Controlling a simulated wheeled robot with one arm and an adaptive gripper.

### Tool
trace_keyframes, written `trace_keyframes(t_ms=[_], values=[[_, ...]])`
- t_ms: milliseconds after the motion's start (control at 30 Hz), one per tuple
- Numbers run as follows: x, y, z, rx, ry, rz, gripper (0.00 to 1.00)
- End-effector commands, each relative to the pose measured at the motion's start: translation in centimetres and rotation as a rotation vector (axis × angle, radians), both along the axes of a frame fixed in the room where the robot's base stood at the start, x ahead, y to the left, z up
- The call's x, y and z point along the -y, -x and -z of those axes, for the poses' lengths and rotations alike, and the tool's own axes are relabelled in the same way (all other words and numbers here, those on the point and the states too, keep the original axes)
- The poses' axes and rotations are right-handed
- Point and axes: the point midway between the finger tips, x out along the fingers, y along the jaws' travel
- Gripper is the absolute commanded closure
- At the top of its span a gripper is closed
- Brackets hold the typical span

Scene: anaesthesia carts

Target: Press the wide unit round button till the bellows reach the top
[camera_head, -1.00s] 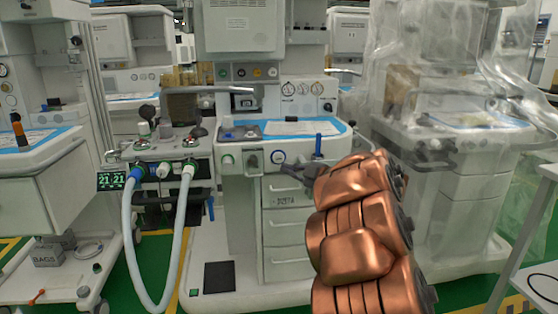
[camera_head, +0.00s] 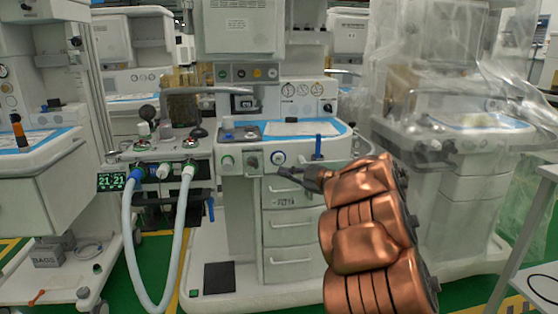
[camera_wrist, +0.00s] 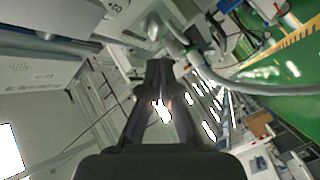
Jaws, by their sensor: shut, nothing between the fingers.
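The wide unit (camera_head: 240,190) is the white cart in the middle of the head view. The wrist view shows the closed dark fingers (camera_wrist: 160,72) against a blurred, tilted scene. I cannot make out the bellows or their height clearly.
Corrugated hoses (camera_head: 128,240) hang at the unit's left side, by a small green display (camera_head: 111,181). A blue upright handle (camera_head: 318,146) stands near my arm. A plastic-draped cart (camera_head: 455,150) is at right, and a white frame (camera_head: 525,240) at the right edge.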

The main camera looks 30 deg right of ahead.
Motion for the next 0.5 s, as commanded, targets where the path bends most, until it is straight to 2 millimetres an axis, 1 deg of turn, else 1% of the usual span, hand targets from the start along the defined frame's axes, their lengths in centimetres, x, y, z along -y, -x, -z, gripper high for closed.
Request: trace_keyframes(t_ms=[300, 367, 500], values=[[1.4, -3.5, -0.1, 0.002, -0.001, -0.002, 1.00], [1.7, -4.1, -0.4, 0.002, -0.001, -0.001, 1.00], [2.2, -5.1, -0.2, -0.001, -0.003, -0.001, 1.00]])
